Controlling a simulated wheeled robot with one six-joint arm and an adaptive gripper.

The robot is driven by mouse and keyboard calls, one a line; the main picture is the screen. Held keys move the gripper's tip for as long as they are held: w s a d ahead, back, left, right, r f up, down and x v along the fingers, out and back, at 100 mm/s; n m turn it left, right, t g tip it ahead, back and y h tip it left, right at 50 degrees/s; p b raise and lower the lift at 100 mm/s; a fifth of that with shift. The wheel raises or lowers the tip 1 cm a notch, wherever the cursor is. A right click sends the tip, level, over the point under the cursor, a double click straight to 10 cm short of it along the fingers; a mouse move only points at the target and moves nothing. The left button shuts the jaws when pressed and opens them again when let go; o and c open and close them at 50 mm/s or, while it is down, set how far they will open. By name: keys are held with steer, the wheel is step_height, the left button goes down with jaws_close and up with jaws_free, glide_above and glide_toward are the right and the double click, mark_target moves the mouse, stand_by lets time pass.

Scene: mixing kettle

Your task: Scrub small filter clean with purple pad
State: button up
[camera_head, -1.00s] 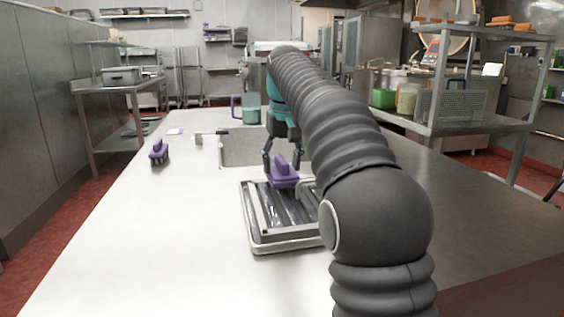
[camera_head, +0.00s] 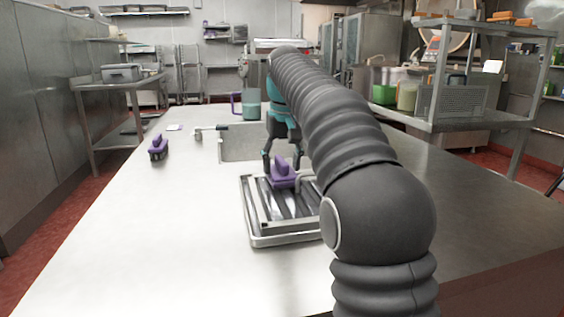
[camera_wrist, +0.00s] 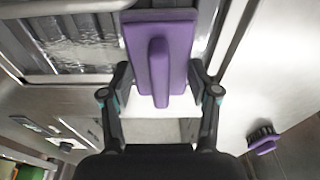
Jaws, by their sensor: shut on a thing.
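The purple pad (camera_head: 283,172) has a raised handle and sits over the far part of the small metal filter (camera_head: 262,222). The filter has slanted slats and lies in or on a metal tray on the counter. In the wrist view the pad (camera_wrist: 178,40) covers part of the filter (camera_wrist: 80,42), whose surface looks wet and shiny. My gripper (camera_head: 282,158) is shut on the pad's handle from above. In the wrist view its fingers (camera_wrist: 160,78) stand on either side of the handle. Whether the pad touches the slats is hard to tell.
A purple brush (camera_head: 158,148) stands on the counter at left. The counter's left and front areas are clear. A shelf unit (camera_head: 450,118) stands at right.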

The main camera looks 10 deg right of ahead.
steer(key=shift+d+p, duration=1.05)
steer(key=shift+d, duration=1.6)
steer(key=shift+d+f, duration=0.2)
steer(key=shift+d, duration=0.7)
steer(key=shift+d+r, duration=0.1)
steer(key=shift+d, duration=3.4)
steer(key=shift+a, duration=3.7)
